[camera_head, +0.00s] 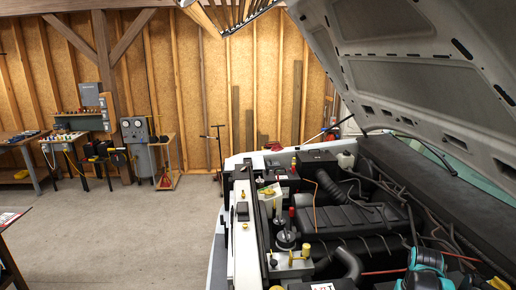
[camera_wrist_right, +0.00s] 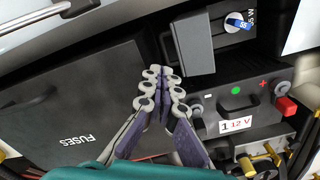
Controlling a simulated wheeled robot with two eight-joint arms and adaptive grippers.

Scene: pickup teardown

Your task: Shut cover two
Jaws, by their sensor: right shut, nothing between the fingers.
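In the right wrist view a large dark lid marked FUSES (camera_wrist_right: 75,100) fills the left side and looks flat. A grey flap-like plate (camera_wrist_right: 194,45) stands right of it, beside a dark recess. No number two shows on either, so I cannot tell which is cover two. My right gripper (camera_wrist_right: 161,74) is shut and empty, its fingertips near the FUSES lid's right edge and the plate's lower left; contact cannot be told. My right arm's teal part (camera_head: 427,262) shows at the lower right of the head view. My left gripper is not in view.
A 12V battery (camera_wrist_right: 235,107) with a red terminal cap (camera_wrist_right: 285,106) sits right of the fingers, below a blue-marked dial (camera_wrist_right: 236,23). In the head view the raised hood (camera_head: 420,75) overhangs the engine bay. Open floor (camera_head: 120,230) lies left of the truck.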

